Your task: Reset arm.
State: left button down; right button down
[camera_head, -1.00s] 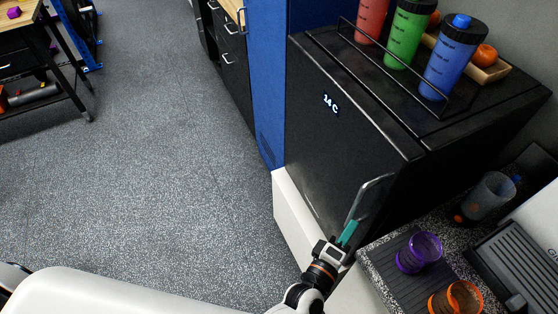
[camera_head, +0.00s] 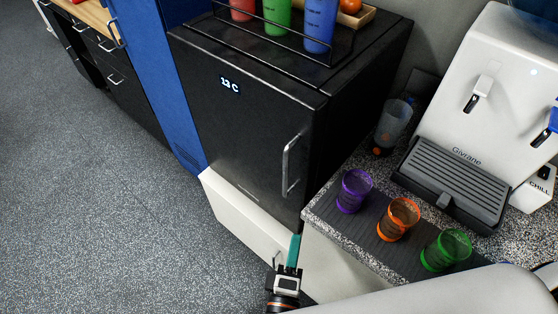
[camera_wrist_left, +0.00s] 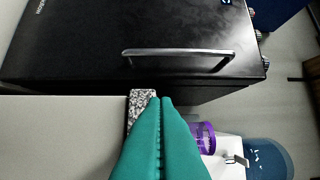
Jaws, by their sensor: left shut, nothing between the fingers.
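My left gripper (camera_head: 295,240) points up at the bottom of the head view, with its teal fingers together and nothing between them. It is below the silver handle (camera_head: 290,165) of the black mini fridge (camera_head: 240,120) and apart from it. The fridge door is shut and its display reads about 13 C. In the left wrist view the closed teal fingertips (camera_wrist_left: 160,101) lie below the fridge handle (camera_wrist_left: 180,53), with a gap between. My right gripper does not show.
A granite counter (camera_head: 320,205) right of the gripper carries a purple cup (camera_head: 353,190), an orange cup (camera_head: 398,219) and a green cup (camera_head: 446,250) on a dark mat. A white dispenser (camera_head: 500,90) stands behind them. Bottles (camera_head: 320,25) stand on the fridge. Floor at left is clear.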

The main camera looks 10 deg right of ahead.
pick_arm(q)
jog(key=s+a+f+m+g+y, duration=0.1)
jog(key=s+a+f+m+g, duration=0.15)
jog(key=f, duration=0.65)
jog(key=s+a+f+m+g, duration=0.15)
jog(key=a+f+m, duration=0.25)
jog(key=f, duration=0.5)
jog(key=s+a+f+m+g+y, duration=0.1)
jog(key=s+a+f+m+g, duration=0.15)
jog(key=f, duration=0.55)
jog(key=s+a+f+m+g+y, duration=0.2)
jog(key=s+a+f+m+g, duration=0.1)
jog(key=s+a+f, duration=0.5)
jog(key=s+a+f+m+g+y, duration=0.3)
jog(key=s+a+f+g, duration=0.3)
jog(key=a, duration=0.9)
notch_tip(320, 180, down, 4)
jog(key=shift+s+a+r+m, duration=0.2)
jog(key=shift+s+r+m, duration=0.1)
jog(key=shift+s, duration=0.7)
